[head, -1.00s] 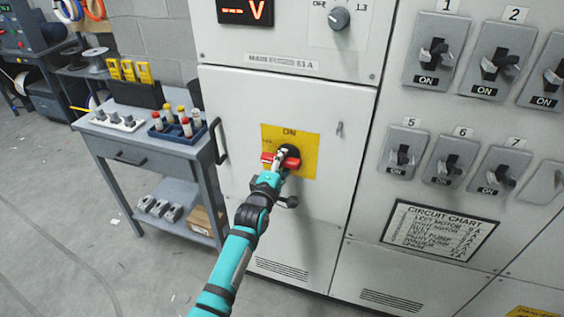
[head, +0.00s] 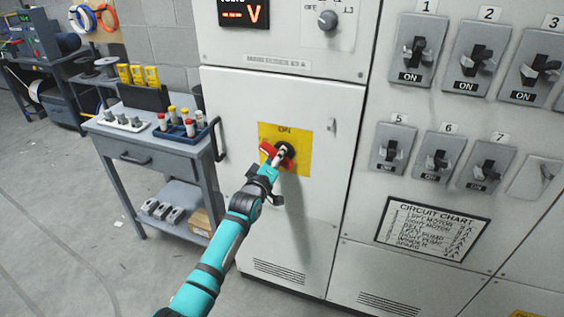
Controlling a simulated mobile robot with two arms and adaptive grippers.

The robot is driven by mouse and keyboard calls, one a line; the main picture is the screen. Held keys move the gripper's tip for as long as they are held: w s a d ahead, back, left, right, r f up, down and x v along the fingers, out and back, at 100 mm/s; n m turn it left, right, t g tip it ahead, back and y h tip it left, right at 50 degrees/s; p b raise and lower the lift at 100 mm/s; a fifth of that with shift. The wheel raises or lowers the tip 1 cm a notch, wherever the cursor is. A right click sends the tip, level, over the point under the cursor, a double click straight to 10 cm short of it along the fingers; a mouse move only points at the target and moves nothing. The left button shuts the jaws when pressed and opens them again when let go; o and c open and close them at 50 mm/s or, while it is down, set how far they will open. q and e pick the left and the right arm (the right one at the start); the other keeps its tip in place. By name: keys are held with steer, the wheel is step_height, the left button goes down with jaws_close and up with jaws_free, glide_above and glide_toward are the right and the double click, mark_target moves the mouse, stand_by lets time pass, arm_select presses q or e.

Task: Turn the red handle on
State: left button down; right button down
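The red handle (head: 267,148) is on a yellow plate (head: 302,160) marked ON at its top, on the front of a pale cabinet. The handle is tilted, its visible red end pointing up and left of the dark hub (head: 287,152). My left gripper (head: 274,162) reaches up from the lower left, its fingertips at the handle and covering part of it. Its finger gap is too small and hidden to tell whether it is closed on the handle. My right gripper is out of view.
A grey cart (head: 160,150) with a blue tray (head: 184,129) of fuses stands left of the cabinet. Several breaker switches and a circuit chart (head: 432,227) are on the right panels. A red-lit display (head: 246,14) is above. The floor at left is mostly clear.

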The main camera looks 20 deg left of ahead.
arm_select(q)
steer(key=m, duration=0.3)
steer(key=shift+r, duration=0.15)
steer(key=m+p, duration=0.1)
steer(key=m, duration=0.3)
steer(key=shift+d, duration=0.1)
steer(key=shift+m, duration=1)
steer(key=shift+d+m, duration=0.1)
steer(key=shift+m, duration=1.2)
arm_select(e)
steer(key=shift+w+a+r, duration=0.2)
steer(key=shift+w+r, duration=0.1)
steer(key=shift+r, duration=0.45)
arm_select(q)
steer(key=c, duration=1.1)
jaws_free()
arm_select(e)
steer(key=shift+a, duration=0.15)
